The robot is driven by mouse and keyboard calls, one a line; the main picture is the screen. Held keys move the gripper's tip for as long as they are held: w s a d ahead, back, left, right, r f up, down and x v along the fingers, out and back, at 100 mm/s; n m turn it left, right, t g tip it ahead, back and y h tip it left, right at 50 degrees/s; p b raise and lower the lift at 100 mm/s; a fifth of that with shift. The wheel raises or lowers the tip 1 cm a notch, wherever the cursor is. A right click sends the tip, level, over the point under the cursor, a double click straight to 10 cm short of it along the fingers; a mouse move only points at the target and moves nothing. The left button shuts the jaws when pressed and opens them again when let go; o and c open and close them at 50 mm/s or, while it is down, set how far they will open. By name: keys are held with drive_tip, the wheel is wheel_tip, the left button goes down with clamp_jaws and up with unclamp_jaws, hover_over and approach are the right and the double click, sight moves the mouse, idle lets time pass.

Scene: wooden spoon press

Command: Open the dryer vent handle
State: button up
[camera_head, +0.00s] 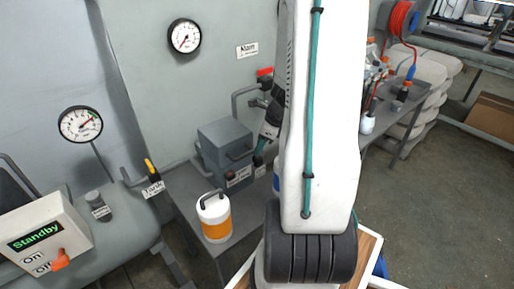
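A small lever with a yellow grip (151,165) stands on a grey pipe at the left, with a white label (153,189) just below it; the label is too small to read surely. A red-handled valve (265,71) sits on a pipe at the wall, beside another white label (247,50). I cannot tell for certain which is the dryer vent handle. My white arm fills the middle and hides what is behind it. My gripper (264,150) shows only partly at the arm's left edge, near the grey box; its fingers are too hidden to judge.
A grey box (226,150) and a white-and-orange canister (214,217) stand on the grey bench. A Standby control box (40,240) is at lower left. Two gauges (184,36) (80,124) are at the left. Open floor (440,210) lies at right.

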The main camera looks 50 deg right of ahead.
drive_tip(key=shift+x, duration=1.05)
clamp_jaws()
drive_tip(key=shift+n, duration=0.4)
drive_tip(key=n+y, duration=0.1)
drive_tip(key=n, duration=0.1)
drive_tip(key=n+g, duration=0.1)
drive_tip(key=n, duration=0.1)
drive_tip(key=shift+w+d+n+y, duration=0.15)
drive_tip(key=shift+n+y, duration=0.25)
drive_tip(key=n+g, duration=0.1)
drive_tip(key=n, duration=0.1)
drive_tip(key=n+g, duration=0.1)
drive_tip(key=n, duration=0.1)
drive_tip(key=shift+w+n+y, duration=0.15)
drive_tip(key=shift+n+y, duration=0.15)
drive_tip(key=shift+n, duration=0.1)
drive_tip(key=shift+r, duration=0.1)
unclamp_jaws()
